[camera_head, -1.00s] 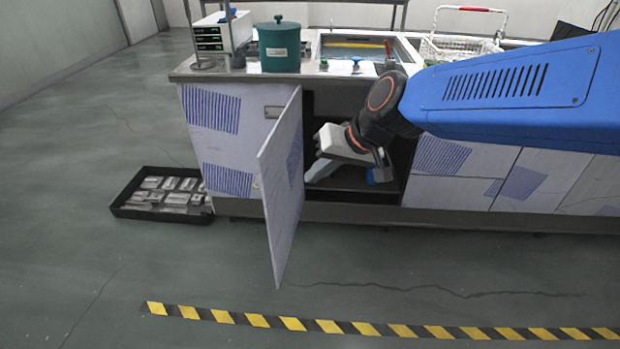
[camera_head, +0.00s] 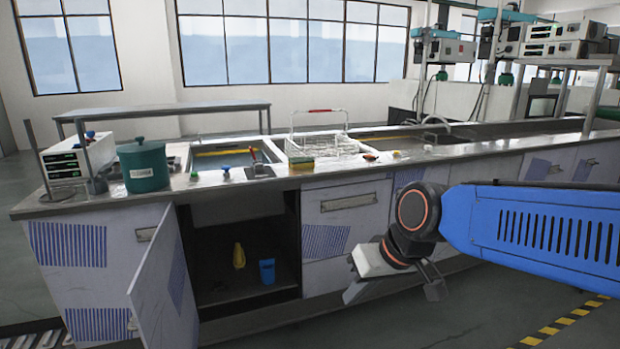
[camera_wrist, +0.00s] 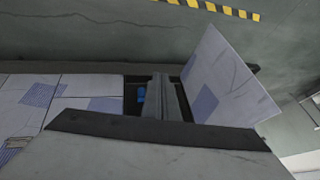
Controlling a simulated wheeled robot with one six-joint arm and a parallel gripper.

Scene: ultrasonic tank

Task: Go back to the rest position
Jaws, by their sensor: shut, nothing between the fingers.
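My gripper (camera_wrist: 165,97) shows in the wrist view with its two fingers together and nothing between them. In the head view my gripper (camera_head: 434,284) hangs in front of the counter, right of the open cabinet (camera_head: 215,240) and clear of it. The cabinet door (camera_head: 165,285) stands swung out to the left. Inside the cabinet are a yellow bottle (camera_head: 239,256) and a blue cup (camera_head: 267,271). The cup also shows as a blue patch beside my fingers in the wrist view (camera_wrist: 141,95).
The counter (camera_head: 205,184) carries a green pot (camera_head: 143,166), a power unit (camera_head: 77,157), sink basins and a wire basket (camera_head: 320,146). Striped floor tape (camera_head: 550,328) runs at lower right. The floor before the counter looks clear.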

